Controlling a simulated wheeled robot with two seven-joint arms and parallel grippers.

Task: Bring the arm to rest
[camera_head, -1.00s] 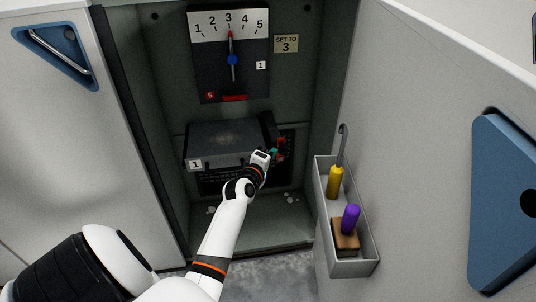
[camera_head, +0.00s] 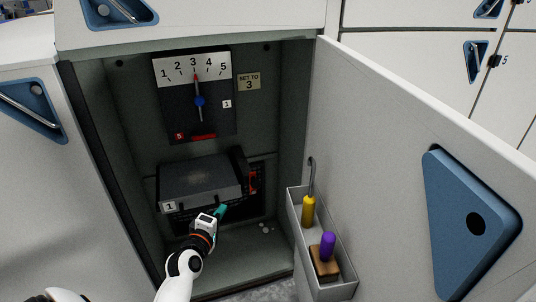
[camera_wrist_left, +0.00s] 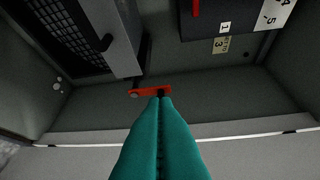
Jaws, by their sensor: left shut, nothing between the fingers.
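My left gripper (camera_head: 220,211) has teal fingers, pressed together and empty. It is inside the open cabinet's front, just below the front right corner of a dark grey box labelled 1 (camera_head: 200,183). In the left wrist view the closed fingertips (camera_wrist_left: 160,100) point toward a small red-orange part (camera_wrist_left: 148,92); I cannot tell how large the gap is. The red-orange part also shows in the head view (camera_head: 253,180), right of the box. My right gripper is in neither view.
A dial panel (camera_head: 218,115) with its red pointer near 3 hangs above, beside a "SET TO 3" label (camera_head: 249,82). The open door (camera_head: 390,160) stands at right, with a bin (camera_head: 335,291) holding a yellow-handled hook (camera_head: 308,210) and a purple-handled brush (camera_head: 327,247).

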